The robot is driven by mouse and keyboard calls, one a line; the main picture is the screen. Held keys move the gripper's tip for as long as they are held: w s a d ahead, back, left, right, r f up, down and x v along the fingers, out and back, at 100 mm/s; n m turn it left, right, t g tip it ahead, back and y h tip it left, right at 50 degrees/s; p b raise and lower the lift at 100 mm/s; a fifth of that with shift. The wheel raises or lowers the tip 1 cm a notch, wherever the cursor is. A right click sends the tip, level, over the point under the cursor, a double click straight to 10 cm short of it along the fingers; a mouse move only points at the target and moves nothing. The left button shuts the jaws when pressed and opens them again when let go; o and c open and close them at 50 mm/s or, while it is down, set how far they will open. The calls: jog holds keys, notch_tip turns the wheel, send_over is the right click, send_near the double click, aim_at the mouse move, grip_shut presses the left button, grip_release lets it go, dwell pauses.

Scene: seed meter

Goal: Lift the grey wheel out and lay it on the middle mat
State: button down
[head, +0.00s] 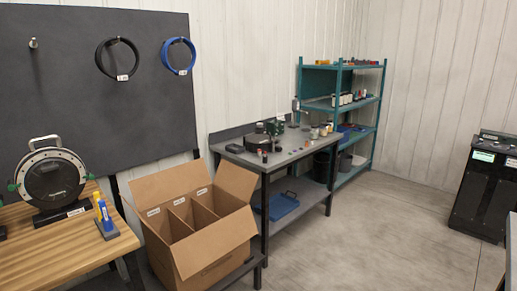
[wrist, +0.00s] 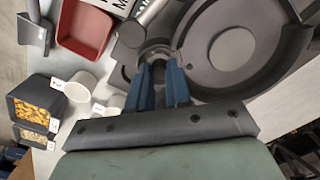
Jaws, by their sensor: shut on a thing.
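In the wrist view, my gripper (wrist: 160,70) has its two blue fingers close together at a small round grey part, which seems to be the grey wheel (wrist: 153,50). The fingers are shut on it and hide much of it. Beside it on the right is a large dark grey round housing (wrist: 268,75) with a raised rim and a paler round middle. Whether the wheel is clear of the housing, I cannot tell. I cannot make out the middle mat in either view. My gripper cannot be made out surely in the head view.
In the wrist view, a red tray (wrist: 85,28), white cups (wrist: 76,90) and dark bins of yellow grains (wrist: 35,112) stand to the left. The head view shows a cluttered grey workbench (head: 295,150), an open cardboard box (head: 215,255) and a teal shelf (head: 340,100).

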jog(key=shift+r, duration=0.4)
jog(key=shift+r, duration=1.15)
jog(key=shift+r, duration=0.15)
jog(key=shift+r, duration=1.6)
jog(key=shift+w, duration=0.1)
